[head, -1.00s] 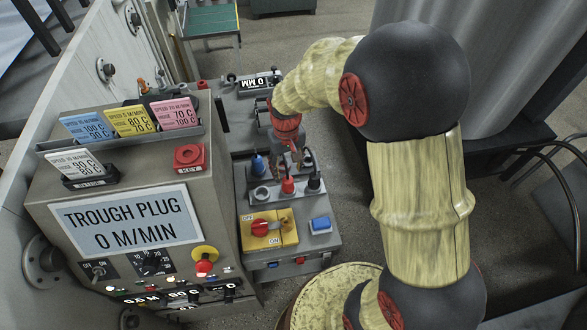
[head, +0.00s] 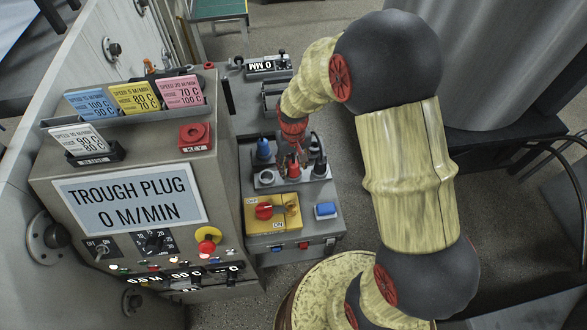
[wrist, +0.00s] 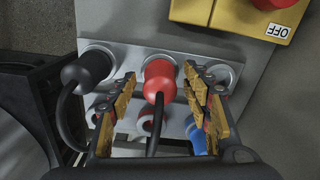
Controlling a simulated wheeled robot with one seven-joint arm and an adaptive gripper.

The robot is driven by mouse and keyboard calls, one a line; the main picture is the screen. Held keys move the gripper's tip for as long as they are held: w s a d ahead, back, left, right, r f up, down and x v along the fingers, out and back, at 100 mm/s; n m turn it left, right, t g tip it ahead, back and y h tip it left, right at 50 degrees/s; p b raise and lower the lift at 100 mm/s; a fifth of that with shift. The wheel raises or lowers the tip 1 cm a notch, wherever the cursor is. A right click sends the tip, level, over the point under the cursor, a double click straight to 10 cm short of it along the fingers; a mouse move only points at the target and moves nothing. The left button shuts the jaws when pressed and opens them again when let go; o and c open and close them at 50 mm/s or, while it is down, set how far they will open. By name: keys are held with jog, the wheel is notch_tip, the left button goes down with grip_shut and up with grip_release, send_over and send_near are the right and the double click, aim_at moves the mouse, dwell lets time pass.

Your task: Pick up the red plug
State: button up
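The red plug (head: 293,171) stands upright in a grey socket block (head: 300,181) on the machine's side unit. In the wrist view the red plug (wrist: 159,82) has a dark cable and sits between my gripper's fingers. My gripper (head: 294,154) is just above and around the plug in the head view. In the wrist view my gripper (wrist: 159,86) is open, with a gap between the plug and each finger. A black plug (wrist: 88,68) is left of the left finger, and a blue plug (wrist: 198,138) is partly hidden behind the right finger.
The blue plug (head: 263,148) and black plug (head: 319,167) flank the red one in the head view. The large control box (head: 175,255) rises at the left.

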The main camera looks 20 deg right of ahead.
jog(key=shift+c, duration=1.3)
grip_shut()
